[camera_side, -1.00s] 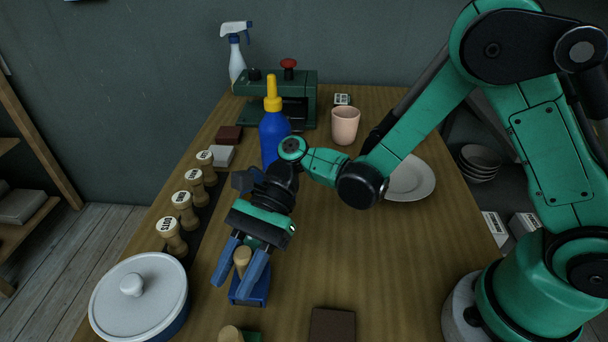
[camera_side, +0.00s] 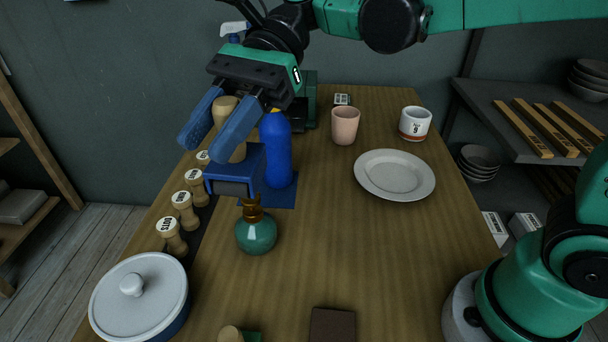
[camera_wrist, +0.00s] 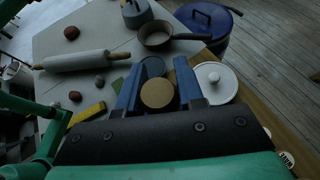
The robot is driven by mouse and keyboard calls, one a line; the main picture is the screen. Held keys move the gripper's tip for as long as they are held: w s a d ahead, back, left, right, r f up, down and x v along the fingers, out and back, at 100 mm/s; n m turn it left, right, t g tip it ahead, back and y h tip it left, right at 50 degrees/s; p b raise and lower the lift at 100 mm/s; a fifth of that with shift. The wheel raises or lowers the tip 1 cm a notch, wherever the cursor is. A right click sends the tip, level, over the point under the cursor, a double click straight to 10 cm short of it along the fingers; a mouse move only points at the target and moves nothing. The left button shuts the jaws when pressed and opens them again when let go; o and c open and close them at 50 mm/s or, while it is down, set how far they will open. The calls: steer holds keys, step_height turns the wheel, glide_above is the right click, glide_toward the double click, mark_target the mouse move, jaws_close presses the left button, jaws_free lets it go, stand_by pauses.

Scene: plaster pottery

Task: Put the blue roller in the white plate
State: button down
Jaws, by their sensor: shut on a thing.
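The blue roller (camera_side: 236,172) has a tan wooden handle and a blue block-like lower part. My gripper (camera_side: 207,143) is shut on its handle and holds it up above the table, over the left part of the worktop. In the wrist view the round tan handle top (camera_wrist: 157,93) shows between my two blue fingers (camera_wrist: 160,88). The white plate (camera_side: 395,158) lies flat and empty on the right side of the table, well to the right of the roller and apart from it.
A green round bottle (camera_side: 257,234) stands below the roller; a tall blue bottle (camera_side: 277,150) is just behind it. A pink cup (camera_side: 345,125) and a white cup (camera_side: 415,123) stand behind the plate. A lidded pot (camera_side: 140,300) is front left. The table's middle is clear.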

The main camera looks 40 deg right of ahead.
steer(key=w+d+m+t, duration=0.3)
steer(key=w+d, duration=0.1)
steer(key=d, duration=0.3)
steer(key=m+t+h, duration=0.3)
steer(key=m+t, duration=0.7)
glide_above(385, 177)
step_height(385, 177, down, 19)
steer(key=shift+d+f, duration=0.1)
steer(key=shift+f, duration=0.05)
steer(key=shift+f, duration=0.1)
steer(key=shift+f, duration=0.55)
steer(key=c, duration=0.5)
jaws_free()
steer(key=shift+c, duration=0.2)
steer(key=shift+r, duration=0.15)
